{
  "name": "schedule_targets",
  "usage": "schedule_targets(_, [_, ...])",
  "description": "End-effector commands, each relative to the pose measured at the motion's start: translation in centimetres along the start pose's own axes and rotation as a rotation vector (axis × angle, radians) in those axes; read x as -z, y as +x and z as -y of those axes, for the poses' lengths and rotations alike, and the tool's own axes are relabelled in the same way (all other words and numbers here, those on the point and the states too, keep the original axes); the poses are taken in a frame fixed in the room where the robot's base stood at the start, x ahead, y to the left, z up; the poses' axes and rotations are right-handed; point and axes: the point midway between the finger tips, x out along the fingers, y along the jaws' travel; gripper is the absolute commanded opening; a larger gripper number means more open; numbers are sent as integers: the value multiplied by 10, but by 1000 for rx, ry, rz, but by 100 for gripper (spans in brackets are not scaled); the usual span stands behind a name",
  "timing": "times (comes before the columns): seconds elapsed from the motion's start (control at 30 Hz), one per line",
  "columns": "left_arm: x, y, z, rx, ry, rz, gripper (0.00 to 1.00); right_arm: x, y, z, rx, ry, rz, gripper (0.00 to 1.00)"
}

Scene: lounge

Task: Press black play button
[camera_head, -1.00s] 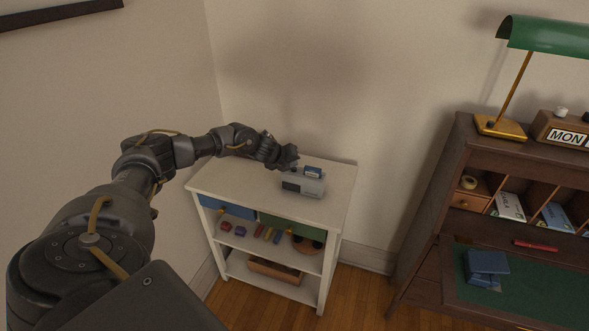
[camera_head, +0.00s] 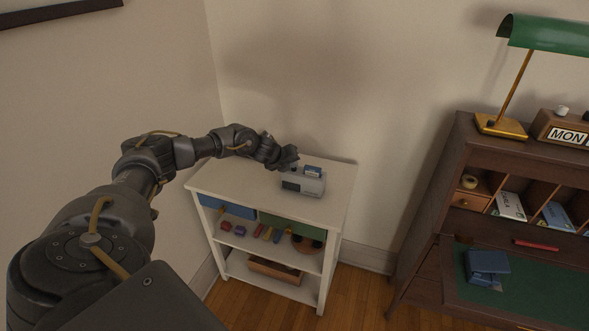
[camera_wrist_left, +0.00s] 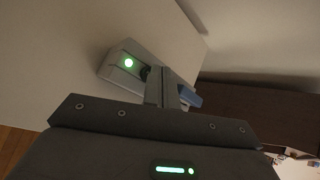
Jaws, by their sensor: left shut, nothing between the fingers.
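A small grey player (camera_head: 303,182) with a dark front panel stands on top of the white shelf unit (camera_head: 225,180). A blue piece sits on its top at the right. In the left wrist view the player (camera_wrist_left: 117,75) shows a lit green round light (camera_wrist_left: 129,63) and a dark round button (camera_wrist_left: 145,73) beside it. My left gripper (camera_head: 292,158) is at the player's upper left, fingers shut and empty. In the left wrist view its fingertips (camera_wrist_left: 167,75) are right beside the dark button and partly hide the player; I cannot tell whether they touch. My right gripper is out of view.
The shelf unit has blue and green drawers and small items on its shelves. A dark wooden desk (camera_head: 420,245) with a green lamp (camera_head: 545,32) stands to the right. Walls close in behind and to the left.

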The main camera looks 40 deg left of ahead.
Motion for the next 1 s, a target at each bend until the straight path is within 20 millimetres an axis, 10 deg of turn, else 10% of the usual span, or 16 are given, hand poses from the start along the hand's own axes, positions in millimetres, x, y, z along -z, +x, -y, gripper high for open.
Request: schedule_targets(1.0, [-4,-6,5,0,0,0,0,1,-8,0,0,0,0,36])
